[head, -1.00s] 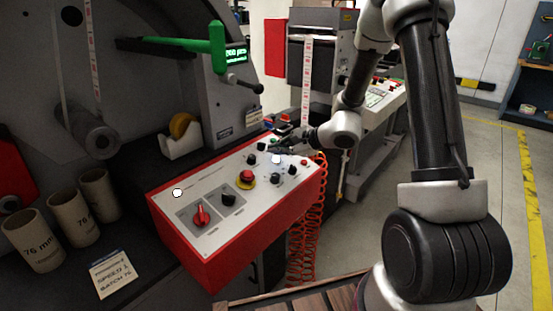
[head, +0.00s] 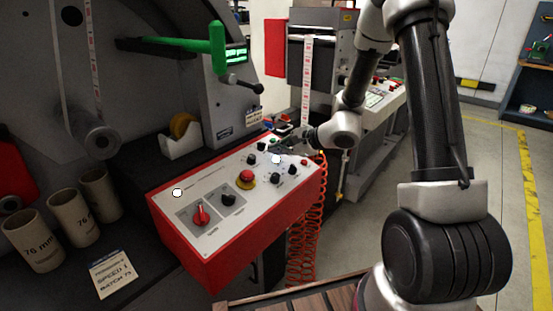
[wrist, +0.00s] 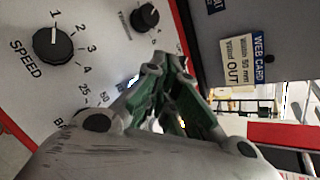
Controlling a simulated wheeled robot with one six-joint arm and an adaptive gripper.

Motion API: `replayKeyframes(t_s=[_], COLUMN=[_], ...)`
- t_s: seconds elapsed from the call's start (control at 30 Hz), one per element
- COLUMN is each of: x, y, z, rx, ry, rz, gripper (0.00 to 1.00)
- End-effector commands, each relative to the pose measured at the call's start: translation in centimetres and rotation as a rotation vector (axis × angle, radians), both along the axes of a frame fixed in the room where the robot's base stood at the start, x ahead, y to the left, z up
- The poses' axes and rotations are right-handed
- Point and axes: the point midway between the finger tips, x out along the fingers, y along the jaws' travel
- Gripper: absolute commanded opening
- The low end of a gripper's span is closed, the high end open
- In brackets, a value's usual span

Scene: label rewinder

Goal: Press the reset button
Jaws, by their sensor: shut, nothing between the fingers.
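The control panel (head: 215,185) is a sloping white face in a red housing, with several knobs and buttons. A pale bluish-white lit button (head: 276,158) sits near its far end; I cannot read whether it is the reset button. A red mushroom button (head: 246,176) on a yellow base and a red rotary switch (head: 201,215) are nearer. My gripper (head: 277,149) is low over the far end of the panel, close to the lit button; contact cannot be told. In the wrist view my gripper (wrist: 168,62) is shut and empty, and its fingers hide part of the panel.
In the wrist view a black SPEED knob (wrist: 52,45) and a smaller black knob (wrist: 145,17) stand beside the fingers. A WEB CARD label (wrist: 258,48) is on grey metal at right. Cardboard cores (head: 32,240) stand left of the panel; an orange coiled hose (head: 305,235) hangs at its right.

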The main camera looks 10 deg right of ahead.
Motion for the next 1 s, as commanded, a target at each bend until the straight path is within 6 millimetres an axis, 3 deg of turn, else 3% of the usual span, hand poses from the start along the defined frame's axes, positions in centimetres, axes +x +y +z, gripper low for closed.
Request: replayKeyframes(t_s=[1.0], x=[0.2], y=[0.2], z=[-1.0], rx=[0.0], ry=[0.001], rz=[0.001], gripper=[0.0])
